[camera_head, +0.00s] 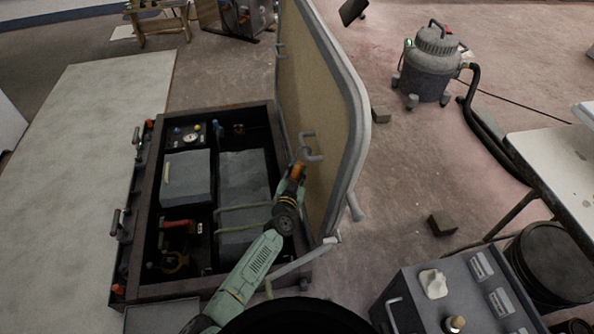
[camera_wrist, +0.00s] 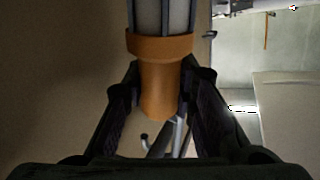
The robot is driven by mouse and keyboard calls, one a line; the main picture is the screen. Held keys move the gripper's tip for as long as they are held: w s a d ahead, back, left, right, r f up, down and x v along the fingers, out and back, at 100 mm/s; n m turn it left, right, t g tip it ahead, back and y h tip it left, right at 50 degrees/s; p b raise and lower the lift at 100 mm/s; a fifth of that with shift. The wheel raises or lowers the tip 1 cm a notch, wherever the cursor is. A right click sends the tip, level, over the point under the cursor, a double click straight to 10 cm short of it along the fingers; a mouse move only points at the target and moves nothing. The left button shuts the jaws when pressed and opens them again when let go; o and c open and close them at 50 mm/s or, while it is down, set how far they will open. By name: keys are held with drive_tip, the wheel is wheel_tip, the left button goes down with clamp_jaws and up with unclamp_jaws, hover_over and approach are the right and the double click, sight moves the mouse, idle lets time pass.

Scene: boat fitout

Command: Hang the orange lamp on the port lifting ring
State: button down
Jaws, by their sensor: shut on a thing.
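The orange lamp (camera_wrist: 160,88) stands between the two dark fingers of my gripper (camera_wrist: 160,78) in the wrist view. The fingers are shut on its orange lower body; an orange collar and a barred grey-white part run out of the top of the frame. In the head view my gripper (camera_head: 290,188) is in front of the raised lid's tan inner face, and the lamp (camera_head: 297,171) shows as a small orange piece. A grey hooked or ring-like fitting (camera_head: 307,135) appears just above the lamp. I cannot tell whether they touch, or whether this is the port lifting ring.
The raised lid (camera_head: 318,100) stands upright along the right side of the open dark box (camera_head: 145,235), which holds grey units and hoses. A grey cabinet (camera_head: 405,300) is at lower right. A vacuum (camera_head: 428,70) stands at upper right. Floor right of the lid is largely clear.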

drive_tip(key=c, duration=1.2)
unclamp_jaws()
drive_tip(key=shift+c, duration=0.2)
drive_tip(key=o, duration=0.6)
drive_tip(key=shift+o, duration=0.2)
drive_tip(key=shift+s, duration=0.15)
drive_tip(key=shift+v, duration=3.3)
drive_tip(key=shift+b+v, duration=0.75)
drive_tip(key=shift+v, duration=1.35)
